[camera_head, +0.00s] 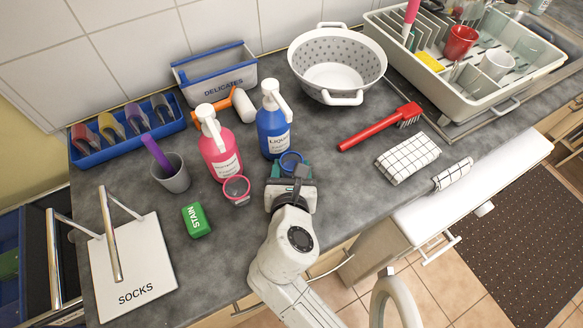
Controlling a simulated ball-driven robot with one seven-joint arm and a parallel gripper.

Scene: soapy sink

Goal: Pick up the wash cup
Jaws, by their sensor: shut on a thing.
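A small blue-rimmed cup (291,160), which I take for the wash cup, is at the tip of my gripper (290,173). My gripper is shut on this cup, in front of the blue pump bottle. The gripper body hides the lower part of the cup, so I cannot tell whether it touches the counter. A similar cup with a pink rim (237,188) stands left of my gripper, in front of the pink bottle.
A pink bottle (219,155) and a blue bottle (273,130) stand close behind. A red brush (370,130) and checked cloth (407,158) lie right. Counter (340,185) is clear between.

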